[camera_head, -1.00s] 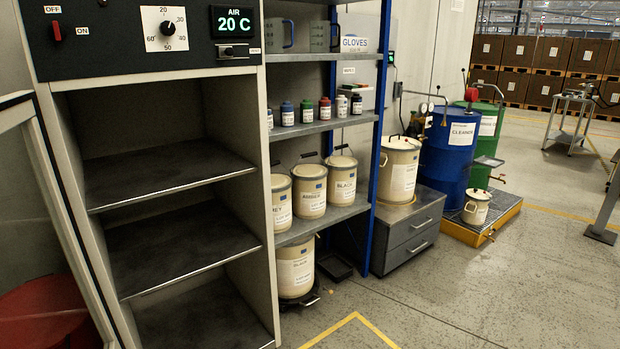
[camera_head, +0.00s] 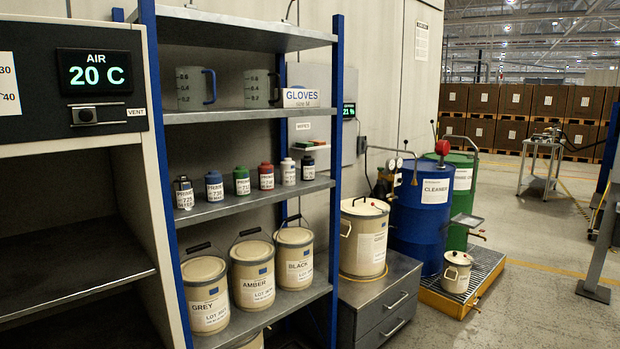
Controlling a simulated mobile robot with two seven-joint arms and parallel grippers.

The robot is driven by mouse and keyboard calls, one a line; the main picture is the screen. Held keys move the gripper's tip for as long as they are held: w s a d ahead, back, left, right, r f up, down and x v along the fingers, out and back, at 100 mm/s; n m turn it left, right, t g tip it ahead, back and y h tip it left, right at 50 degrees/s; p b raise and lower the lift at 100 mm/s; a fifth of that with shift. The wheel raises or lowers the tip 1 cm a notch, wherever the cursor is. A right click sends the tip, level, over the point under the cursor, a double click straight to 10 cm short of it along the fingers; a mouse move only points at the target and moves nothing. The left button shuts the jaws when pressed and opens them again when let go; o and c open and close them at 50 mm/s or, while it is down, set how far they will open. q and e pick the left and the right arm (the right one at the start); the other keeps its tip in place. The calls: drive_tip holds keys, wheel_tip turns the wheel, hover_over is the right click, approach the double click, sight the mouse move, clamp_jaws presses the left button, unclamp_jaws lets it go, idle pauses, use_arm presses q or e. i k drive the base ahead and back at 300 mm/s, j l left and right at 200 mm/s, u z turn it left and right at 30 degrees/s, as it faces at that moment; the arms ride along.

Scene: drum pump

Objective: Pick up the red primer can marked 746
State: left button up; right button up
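A small red primer can (camera_head: 266,177) stands upright on the middle shelf of the blue-posted rack, between a green can (camera_head: 242,180) and a white can (camera_head: 288,172). Its white label is too small to read for certain. A dark can (camera_head: 184,193) and a blue can (camera_head: 214,186) stand to the left in the same row, and another dark-topped can (camera_head: 308,168) stands at the right end. Neither of my grippers is in view.
Measuring jugs and a gloves box (camera_head: 301,97) sit on the shelf above. Pails marked grey, amber and black (camera_head: 294,259) stand on the shelf below. An open-fronted cabinet (camera_head: 75,230) is at left.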

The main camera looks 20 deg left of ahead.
sight(265, 170)
drive_tip(key=i+u, duration=0.2)
drive_tip(key=i, duration=0.2)
drive_tip(key=i+l+u, duration=0.2)
drive_tip(key=i, duration=0.2)
drive_tip(key=i+l+u, duration=0.15)
drive_tip(key=i, duration=0.2)
drive_tip(key=i+l+u, duration=0.25)
drive_tip(key=u, duration=0.2)
drive_tip(key=i+l+u, duration=0.45)
drive_tip(key=k+j, duration=0.05)
drive_tip(key=j, duration=0.05)
